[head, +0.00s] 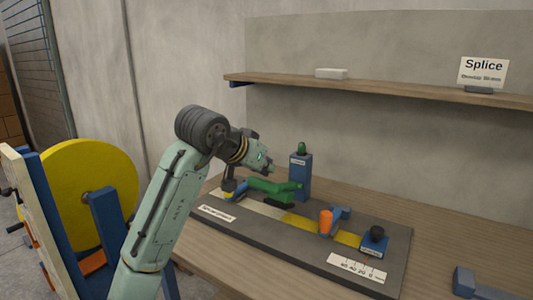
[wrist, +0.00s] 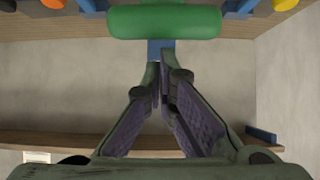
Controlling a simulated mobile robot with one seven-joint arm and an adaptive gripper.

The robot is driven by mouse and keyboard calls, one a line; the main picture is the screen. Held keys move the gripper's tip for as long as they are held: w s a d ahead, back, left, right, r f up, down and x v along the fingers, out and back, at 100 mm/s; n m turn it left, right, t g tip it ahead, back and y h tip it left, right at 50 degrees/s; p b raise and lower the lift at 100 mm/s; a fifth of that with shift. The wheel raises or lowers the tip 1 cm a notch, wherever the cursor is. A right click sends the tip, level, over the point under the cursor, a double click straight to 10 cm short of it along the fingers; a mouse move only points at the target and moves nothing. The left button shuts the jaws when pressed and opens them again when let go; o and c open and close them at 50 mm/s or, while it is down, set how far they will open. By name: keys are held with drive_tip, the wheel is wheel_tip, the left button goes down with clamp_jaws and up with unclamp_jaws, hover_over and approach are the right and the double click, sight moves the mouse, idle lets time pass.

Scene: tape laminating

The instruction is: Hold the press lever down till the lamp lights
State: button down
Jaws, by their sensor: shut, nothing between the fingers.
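The green press lever (head: 272,187) is on the dark splicing board, joined to a blue post (head: 300,178). A dark green lamp (head: 301,148) caps the post and looks unlit. My gripper (head: 268,168) is above the lever in the head view, apart from it as far as I can tell. In the wrist view my gripper (wrist: 161,72) has its fingers together and empty. There the lever's rounded green bar (wrist: 165,21) lies just beyond the fingertips, with a strip of blue post (wrist: 160,49) below it.
A wooden shelf (head: 400,90) runs along the wall behind. A yellow reel (head: 95,185) stands at left.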

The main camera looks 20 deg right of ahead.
idle(0.3)
drive_tip(key=s+a+f+t+h+b, duration=0.2)
drive_tip(key=f+b, duration=0.6)
drive_tip(key=b, duration=0.4)
drive_tip(key=shift+s+a+f+t+h+b, duration=0.2)
drive_tip(key=shift+a+f+t+h+b, duration=0.3)
drive_tip(key=shift+h, duration=0.4)
drive_tip(key=shift+a, duration=0.1)
idle(1.4)
wheel_tip(320, 180, up, 5)
drive_tip(key=p, duration=0.5)
drive_tip(key=b, duration=0.2)
approach(262, 186)
drive_tip(key=shift+v, duration=1.15)
drive_tip(key=shift+r, duration=0.1)
